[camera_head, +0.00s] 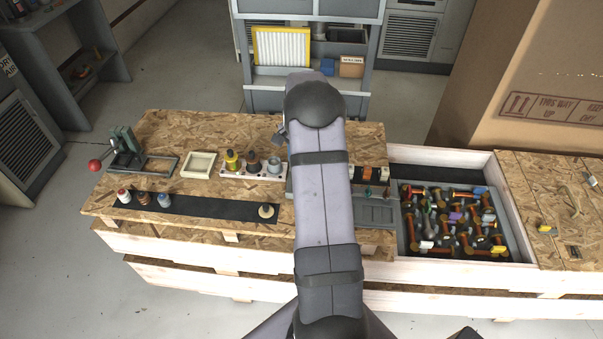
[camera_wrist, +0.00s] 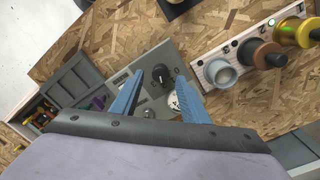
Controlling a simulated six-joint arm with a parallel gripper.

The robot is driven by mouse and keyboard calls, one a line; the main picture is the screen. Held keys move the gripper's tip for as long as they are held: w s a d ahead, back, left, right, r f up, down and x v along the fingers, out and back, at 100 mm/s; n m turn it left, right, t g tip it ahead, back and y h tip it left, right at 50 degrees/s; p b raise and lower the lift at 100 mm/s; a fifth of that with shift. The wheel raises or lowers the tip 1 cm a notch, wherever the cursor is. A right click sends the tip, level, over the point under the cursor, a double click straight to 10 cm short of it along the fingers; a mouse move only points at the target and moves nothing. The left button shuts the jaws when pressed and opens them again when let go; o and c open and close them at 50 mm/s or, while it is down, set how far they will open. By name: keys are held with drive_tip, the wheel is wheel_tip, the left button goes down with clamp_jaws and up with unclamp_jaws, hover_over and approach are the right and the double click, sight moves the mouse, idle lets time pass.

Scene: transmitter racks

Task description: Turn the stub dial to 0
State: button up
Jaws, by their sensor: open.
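My gripper (camera_wrist: 160,77) is open and empty in the wrist view, its two blue fingers pointing at a grey panel (camera_wrist: 150,57). A round black knob (camera_wrist: 161,72) on the panel shows between the fingertips, with a gap on each side. A white round dial face with dark marks (camera_wrist: 173,100) lies just below it, partly hidden by the right finger. I cannot tell for sure which of these is the stub dial, nor read its setting. In the head view my arm hides most of the panel and the gripper.
A grey tray (camera_head: 375,213) and a crate of orange fittings (camera_head: 404,240) lie on the other side. A red-knobbed press (camera_head: 126,150) stands at far left.

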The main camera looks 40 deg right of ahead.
drive_tip(key=shift+f, duration=1.3)
clamp_jaws()
